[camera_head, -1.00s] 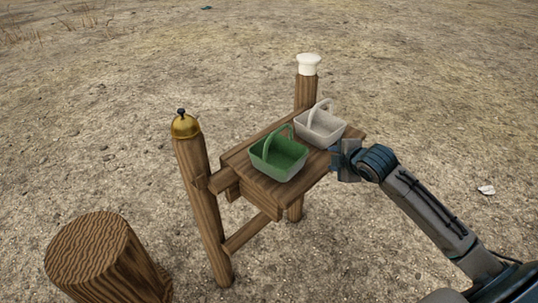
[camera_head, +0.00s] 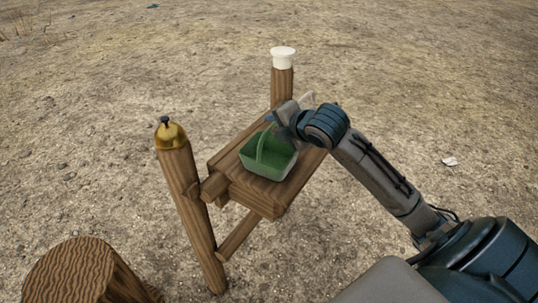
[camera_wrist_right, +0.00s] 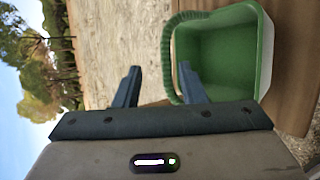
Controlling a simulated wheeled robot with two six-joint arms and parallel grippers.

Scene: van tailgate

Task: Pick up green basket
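The green basket (camera_head: 270,163) stands upright on a wooden stand (camera_head: 227,162), its arched handle raised. My right gripper (camera_head: 276,124) is over the basket's back edge, close to the handle. In the right wrist view the gripper (camera_wrist_right: 160,72) is open. The green basket (camera_wrist_right: 222,55) shows there on the right, and part of its handle (camera_wrist_right: 168,50) appears between the two fingers. I cannot tell whether they touch it. My left gripper is not in view.
A gold bell (camera_head: 171,135) tops the left post, and a white chef-hat-shaped piece (camera_head: 283,57) the back post. A wooden stump (camera_head: 75,275) stands front left. Open ground surrounds everything.

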